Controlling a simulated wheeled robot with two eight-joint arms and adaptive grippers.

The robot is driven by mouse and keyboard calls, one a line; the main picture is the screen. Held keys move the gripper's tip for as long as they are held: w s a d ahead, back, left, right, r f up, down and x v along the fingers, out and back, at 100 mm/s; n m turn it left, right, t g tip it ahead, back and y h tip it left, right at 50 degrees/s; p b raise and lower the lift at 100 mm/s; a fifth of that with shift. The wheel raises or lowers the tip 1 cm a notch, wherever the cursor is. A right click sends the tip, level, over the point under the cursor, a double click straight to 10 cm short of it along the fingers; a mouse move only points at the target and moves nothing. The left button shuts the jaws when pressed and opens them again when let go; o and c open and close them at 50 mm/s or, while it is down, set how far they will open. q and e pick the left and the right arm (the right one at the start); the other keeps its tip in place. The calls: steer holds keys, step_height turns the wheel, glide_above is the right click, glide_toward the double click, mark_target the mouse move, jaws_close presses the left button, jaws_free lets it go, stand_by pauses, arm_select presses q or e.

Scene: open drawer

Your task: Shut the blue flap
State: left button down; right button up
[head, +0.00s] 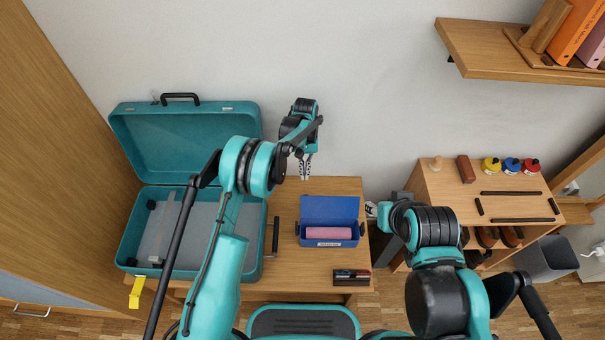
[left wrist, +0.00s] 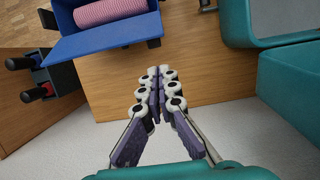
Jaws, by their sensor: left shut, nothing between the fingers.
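A blue box (head: 328,242) with a white label on its front stands on the wooden table. Its blue flap (head: 330,209) is open, raised along the box's back side. A pink ribbed roll (head: 328,233) lies inside; it also shows in the left wrist view (left wrist: 108,10). The flap shows there too (left wrist: 105,37), at the upper left. My left gripper (head: 305,176) is shut and empty, behind and a little left of the flap, apart from it.
An open teal suitcase (head: 190,268) stands left of the box, its lid against the wall. A black holder with dark pieces (head: 351,277) lies in front of the box. A wooden shelf unit (head: 440,190) with small jars stands at the right. Bare table lies behind the box.

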arm_select(q)
steer(key=b+x, duration=0.2)
steer(key=x, duration=0.5)
steer(key=shift+f, duration=0.2)
steer(key=shift+r, duration=0.1)
steer(key=shift+s+r+t, duration=0.25)
steer(key=shift+s+t, duration=0.05)
steer(key=shift+t, duration=0.5)
